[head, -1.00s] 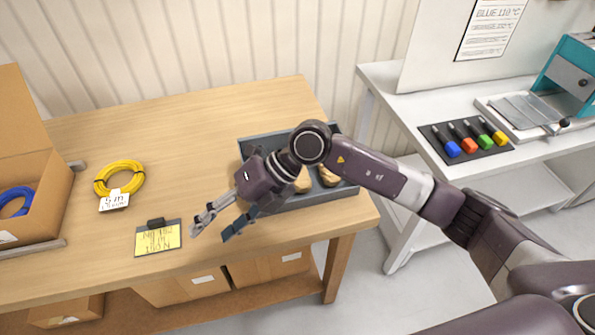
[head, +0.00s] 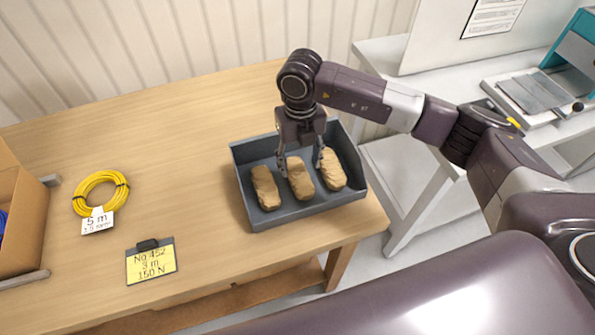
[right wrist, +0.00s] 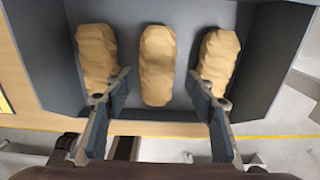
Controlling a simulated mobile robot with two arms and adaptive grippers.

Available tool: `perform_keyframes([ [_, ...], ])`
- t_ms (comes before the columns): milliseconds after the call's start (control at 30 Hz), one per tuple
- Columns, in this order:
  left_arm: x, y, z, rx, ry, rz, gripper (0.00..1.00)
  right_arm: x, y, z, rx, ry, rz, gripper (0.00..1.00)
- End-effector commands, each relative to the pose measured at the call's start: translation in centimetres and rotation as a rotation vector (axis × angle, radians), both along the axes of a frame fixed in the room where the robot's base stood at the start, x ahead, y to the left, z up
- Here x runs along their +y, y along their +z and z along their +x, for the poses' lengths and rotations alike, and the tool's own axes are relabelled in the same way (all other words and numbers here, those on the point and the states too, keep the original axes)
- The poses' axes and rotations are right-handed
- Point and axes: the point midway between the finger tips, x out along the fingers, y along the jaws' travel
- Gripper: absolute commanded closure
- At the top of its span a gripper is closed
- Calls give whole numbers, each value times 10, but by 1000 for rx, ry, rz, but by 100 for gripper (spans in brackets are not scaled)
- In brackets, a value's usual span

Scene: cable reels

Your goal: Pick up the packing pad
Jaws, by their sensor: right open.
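Three tan, crumpled packing pads lie side by side in a grey tray (head: 262,218): a left pad (head: 265,187), a middle pad (head: 300,180) and a right pad (head: 333,170). My right gripper (head: 301,170) points down over the tray, open, its fingers to either side of the middle pad. In the right wrist view the gripper (right wrist: 160,90) is open and empty, with the middle pad (right wrist: 157,65) between the fingers. The fingertips overlap the inner edges of the left pad (right wrist: 97,58) and right pad (right wrist: 218,60); contact is unclear. My left gripper is out of view.
A yellow cable coil (head: 101,191) with a white tag and a clipboard with a yellow note (head: 151,263) lie on the wooden table (head: 190,170). A cardboard box (head: 20,225) stands at the left edge. A white bench (head: 410,95) is at right.

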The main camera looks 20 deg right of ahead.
Motion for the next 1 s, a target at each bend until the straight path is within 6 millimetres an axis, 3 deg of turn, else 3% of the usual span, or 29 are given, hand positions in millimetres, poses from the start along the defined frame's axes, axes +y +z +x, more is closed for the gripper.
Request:
perform_keyframes([
  [100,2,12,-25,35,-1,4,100,2,-11,-3,4,1,0,49],
  [233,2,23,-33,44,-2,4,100,4,-31,-4,5,1,1,49],
  [400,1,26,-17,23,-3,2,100,4,-49,-3,1,1,2,49],
  [633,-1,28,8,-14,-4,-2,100,4,-51,-2,-1,2,3,49],
  [867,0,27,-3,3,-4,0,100,4,-51,-2,-1,2,3,74],
  [1000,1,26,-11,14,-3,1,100,4,-51,-2,-1,2,3,75],
])
